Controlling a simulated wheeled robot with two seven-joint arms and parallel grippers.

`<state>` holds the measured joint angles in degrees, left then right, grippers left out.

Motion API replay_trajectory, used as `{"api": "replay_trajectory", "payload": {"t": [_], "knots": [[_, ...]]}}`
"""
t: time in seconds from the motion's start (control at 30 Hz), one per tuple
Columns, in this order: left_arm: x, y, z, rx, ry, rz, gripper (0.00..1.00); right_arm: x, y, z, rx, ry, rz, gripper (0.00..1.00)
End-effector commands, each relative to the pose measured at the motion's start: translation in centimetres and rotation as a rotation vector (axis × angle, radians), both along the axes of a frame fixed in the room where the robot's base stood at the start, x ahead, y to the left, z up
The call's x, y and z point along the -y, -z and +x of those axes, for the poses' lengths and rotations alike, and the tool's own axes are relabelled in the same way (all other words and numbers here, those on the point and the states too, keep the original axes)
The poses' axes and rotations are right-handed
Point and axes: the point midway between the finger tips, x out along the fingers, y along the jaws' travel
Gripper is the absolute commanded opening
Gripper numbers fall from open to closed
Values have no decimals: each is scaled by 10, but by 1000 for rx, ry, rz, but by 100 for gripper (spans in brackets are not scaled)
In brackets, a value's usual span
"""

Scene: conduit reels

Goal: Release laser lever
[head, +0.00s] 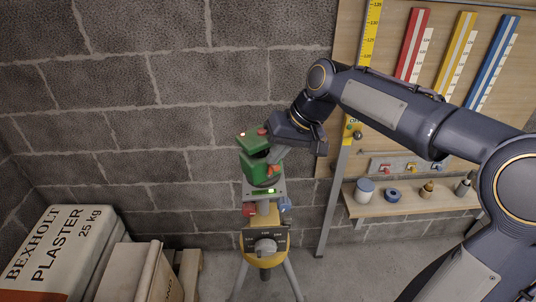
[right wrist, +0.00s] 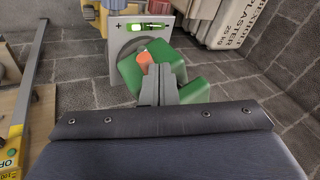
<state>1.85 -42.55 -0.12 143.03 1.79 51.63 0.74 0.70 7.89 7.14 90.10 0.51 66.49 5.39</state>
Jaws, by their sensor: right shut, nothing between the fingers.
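The green laser (head: 254,143) sits on a grey plate on top of the tripod (head: 265,243). Its small orange lever (head: 273,170) is on the side facing my right arm. My right gripper (head: 276,156) is shut and empty, with its fingertips right at the lever. In the right wrist view the laser (right wrist: 190,75) lies beyond the fingers (right wrist: 157,75), and the orange lever (right wrist: 144,57) shows just left of their tips. I cannot tell whether they touch it. My left gripper is out of view.
Plaster bags (head: 55,245) and a box (head: 130,272) stand at the lower left. A board with coloured rulers (head: 412,45) and a shelf (head: 415,203) with small items are at the right. A block wall (head: 130,100) is behind the tripod.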

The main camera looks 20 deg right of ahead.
Motion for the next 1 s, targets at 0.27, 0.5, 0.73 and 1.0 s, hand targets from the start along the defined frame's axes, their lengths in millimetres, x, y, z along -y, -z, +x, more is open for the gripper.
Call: {"api": "replay_trajectory", "payload": {"t": [0.27,0.5,0.73,1.0], "knots": [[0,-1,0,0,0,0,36,8,2,2,-28,2,110,0],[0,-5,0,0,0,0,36,7,-3,2,-28,2,108,0],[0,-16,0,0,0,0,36,7,-15,1,-28,2,107,0],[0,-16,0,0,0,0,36,7,-15,1,-28,2,107,0]]}}
